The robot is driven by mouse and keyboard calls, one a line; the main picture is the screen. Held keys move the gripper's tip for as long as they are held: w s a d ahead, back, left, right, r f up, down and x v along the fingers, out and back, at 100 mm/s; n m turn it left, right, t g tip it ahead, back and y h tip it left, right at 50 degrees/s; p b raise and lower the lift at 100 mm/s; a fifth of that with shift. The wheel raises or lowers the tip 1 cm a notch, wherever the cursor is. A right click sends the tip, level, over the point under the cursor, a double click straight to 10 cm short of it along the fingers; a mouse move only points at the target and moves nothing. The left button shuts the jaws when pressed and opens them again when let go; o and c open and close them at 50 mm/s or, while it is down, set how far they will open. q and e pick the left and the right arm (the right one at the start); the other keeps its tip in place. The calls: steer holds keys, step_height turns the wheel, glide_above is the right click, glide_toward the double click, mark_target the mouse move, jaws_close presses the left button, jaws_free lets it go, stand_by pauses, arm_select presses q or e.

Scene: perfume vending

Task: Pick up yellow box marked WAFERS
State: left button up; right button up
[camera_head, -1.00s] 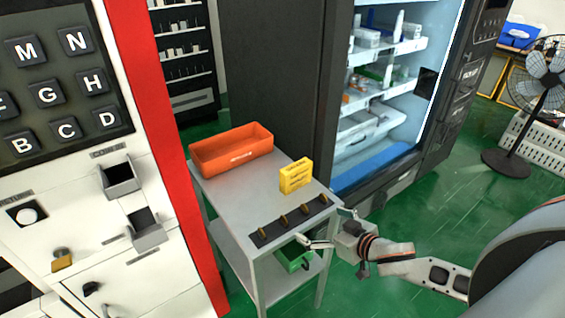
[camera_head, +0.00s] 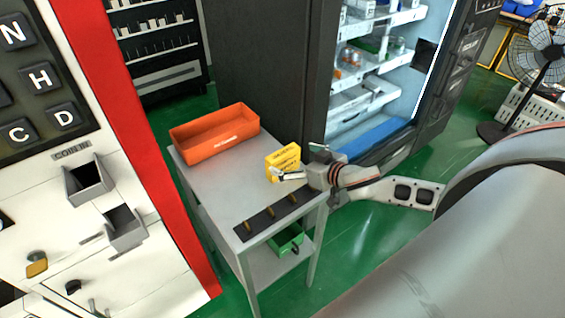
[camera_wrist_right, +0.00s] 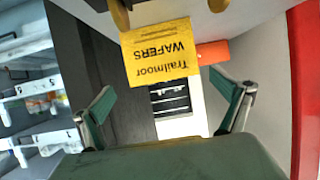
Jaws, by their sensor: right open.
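The yellow box marked WAFERS (camera_head: 283,158) stands upright on the grey table, near its right edge. In the right wrist view the yellow box (camera_wrist_right: 160,55) appears upside down, its lettered face toward the camera. My right gripper (camera_head: 303,162) is at the box's right side in the head view, with one finger in front of the box's lower part. In the wrist view the right gripper's fingers (camera_wrist_right: 168,108) are spread wide, with the box ahead of the gap and nothing held. I cannot tell whether a finger touches it. My left gripper is not in view.
An orange bin (camera_head: 215,140) stands behind and left of the box on the grey table (camera_head: 217,190). A black strip with gold pieces (camera_head: 272,217) lies along the front edge. A green bin (camera_head: 287,240) sits below. An open lit cabinet (camera_head: 375,85) stands behind.

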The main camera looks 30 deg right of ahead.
mark_target(287, 159)
steer(key=shift+a+f+x, duration=0.15)
steer(key=shift+f+x, duration=0.05)
steer(key=shift+x, duration=1.1)
steer(key=shift+a+f+x, duration=0.1)
steer(key=shift+f+x, duration=0.1)
steer(key=shift+x, duration=1.1)
steer(key=shift+s, duration=0.25)
steer(key=c, duration=1.2)
